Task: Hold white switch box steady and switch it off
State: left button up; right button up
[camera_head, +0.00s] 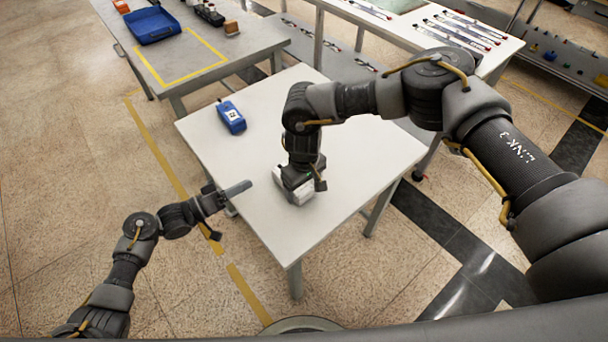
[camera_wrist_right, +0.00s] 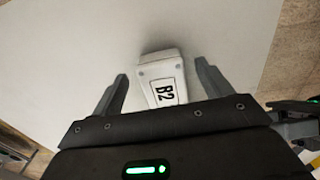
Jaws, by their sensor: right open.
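The white switch box (camera_head: 301,197) stands on the white table (camera_head: 340,180), mostly hidden under my right gripper (camera_head: 298,190) in the head view.
A blue box (camera_head: 231,117) with a white label lies on the same table, farther back and left. Another table behind holds a blue tray (camera_head: 154,25). A bench (camera_head: 405,30) with tools stands at the back right. The table's front part is clear.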

aim_at(304, 190)
jog(key=shift+f, duration=1.55)
